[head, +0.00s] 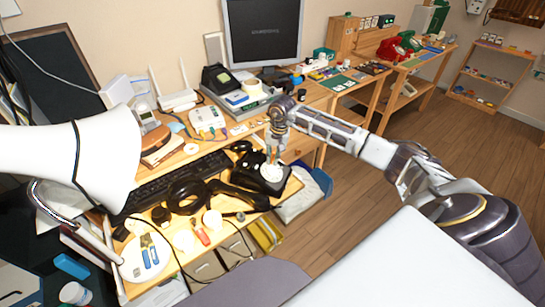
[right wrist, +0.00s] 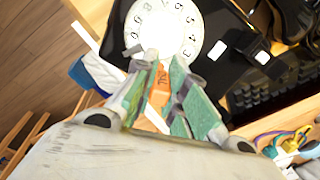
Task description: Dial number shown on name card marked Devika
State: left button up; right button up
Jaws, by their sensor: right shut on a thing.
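A black rotary phone (head: 252,178) with a white dial (head: 272,172) sits near the right end of the cluttered desk. In the right wrist view the white numbered dial (right wrist: 180,22) fills the top middle, on the black phone body (right wrist: 225,75). My right gripper (head: 274,150) is over the phone, its fingers pointing at the dial. In the right wrist view the fingers (right wrist: 157,85) are closed around an orange piece (right wrist: 160,88) with dark lettering. Its tip is close to the dial's lower edge; I cannot tell whether it touches. I cannot make out a card marked Devika. My left gripper is not visible.
A black keyboard (head: 150,198), headphones (head: 187,194), a monitor (head: 262,34) and small clutter crowd the desk. The wooden floor (head: 440,125) at right is mostly clear.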

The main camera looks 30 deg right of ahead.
jog(key=shift+s+d+f+b, duration=0.3)
jog(key=shift+d, duration=0.15)
jog(key=shift+s+d+f, duration=0.1)
jog(key=shift+s+d, duration=0.05)
dwell(0.5)
jog(key=shift+s+d+f, duration=0.15)
jog(key=shift+s+d, duration=0.05)
jog(key=shift+s, duration=0.15)
jog(key=shift+s+f+b, duration=0.1)
jog(key=shift+s+b, duration=0.1)
jog(key=shift+b, duration=0.1)
jog(key=shift+d, duration=0.1)
dwell(0.3)
jog(key=shift+s+d+r+p, duration=0.15)
jog(key=shift+r+p, duration=0.1)
jog(key=shift+r, duration=0.2)
jog(key=shift+s+d+r+p, duration=0.1)
jog(key=shift+s+r+p, duration=0.1)
jog(key=shift+r, duration=0.2)
jog(key=shift+w+a, duration=0.1)
jog(key=shift+a, duration=0.1)
